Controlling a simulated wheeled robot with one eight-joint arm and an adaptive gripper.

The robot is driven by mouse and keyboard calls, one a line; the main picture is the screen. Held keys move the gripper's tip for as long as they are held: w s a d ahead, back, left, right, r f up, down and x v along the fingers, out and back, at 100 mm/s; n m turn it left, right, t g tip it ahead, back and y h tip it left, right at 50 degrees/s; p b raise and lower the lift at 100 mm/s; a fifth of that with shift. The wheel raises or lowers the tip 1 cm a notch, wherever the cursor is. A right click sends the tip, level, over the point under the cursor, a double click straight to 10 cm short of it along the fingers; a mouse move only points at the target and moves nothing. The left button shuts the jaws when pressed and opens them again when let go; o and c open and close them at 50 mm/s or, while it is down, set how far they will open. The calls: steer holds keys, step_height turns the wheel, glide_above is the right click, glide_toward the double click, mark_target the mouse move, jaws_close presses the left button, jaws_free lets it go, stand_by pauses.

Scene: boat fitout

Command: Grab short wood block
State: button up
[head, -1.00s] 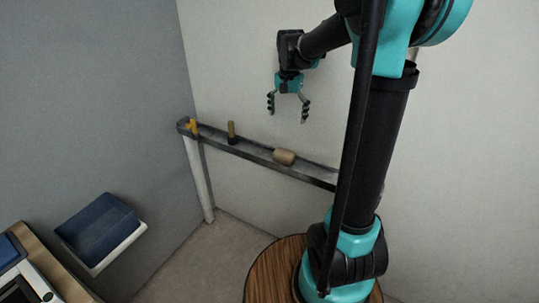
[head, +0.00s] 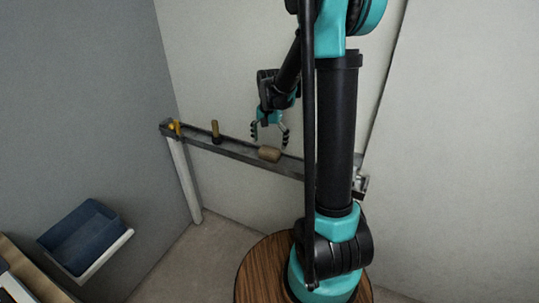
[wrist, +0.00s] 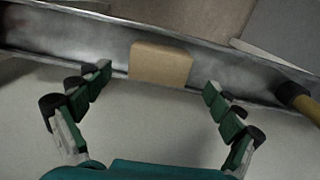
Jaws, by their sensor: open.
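The short wood block (head: 269,154) is a small tan block lying on a narrow grey metal ledge along the wall. In the wrist view the block (wrist: 160,64) sits on the ledge, ahead of my fingers and roughly centred between them. My gripper (head: 269,142) is open and empty, pointing down just above the block in the head view. In the wrist view both fingers of my gripper (wrist: 158,88) are spread wider than the block, and I see no contact.
The narrow ledge (head: 240,151) also holds a dark tool with a tan handle (head: 215,131) and a yellow object (head: 176,128) at its left end. A handle (wrist: 300,100) shows at right in the wrist view. A blue-lined white bin (head: 85,240) hangs lower left.

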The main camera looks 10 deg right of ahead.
mark_target(270, 150)
steer(key=shift+s+f, duration=0.1)
steer(key=shift+f, duration=2.05)
steer(key=c, duration=1.3)
steer(key=shift+r, duration=0.1)
